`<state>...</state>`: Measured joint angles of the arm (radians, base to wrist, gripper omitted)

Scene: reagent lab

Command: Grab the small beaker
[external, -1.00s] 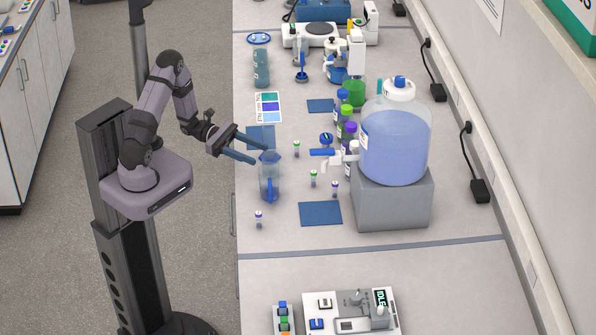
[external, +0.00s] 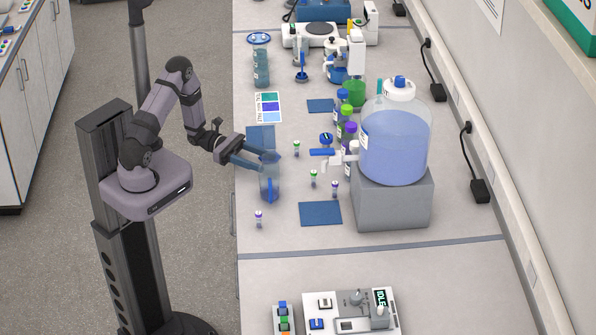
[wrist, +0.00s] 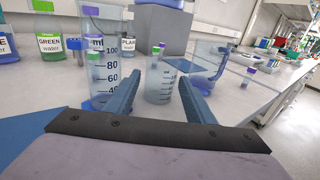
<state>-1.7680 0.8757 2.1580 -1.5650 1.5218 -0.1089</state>
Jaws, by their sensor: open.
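In the wrist view, a small clear beaker (wrist: 159,88) with dark graduation marks stands upright on the bench between the two blue fingers of my gripper (wrist: 160,78). The fingers are apart, one on each side of it; contact cannot be told. A taller clear graduated vessel (wrist: 104,75) stands just left of the left finger. A clear vessel with a blue handle (wrist: 212,68) stands beyond the right finger. In the external view, my gripper (external: 267,162) reaches over the bench's left edge, and its fingers overlap the clear glassware, so the small beaker is hard to separate there.
A large blue-filled carboy (external: 395,145) stands on a grey block (external: 392,205) to the right. Several small capped vials, such as a purple-capped one (external: 258,218), stand around the glassware. A blue mat (external: 320,213) lies nearby.

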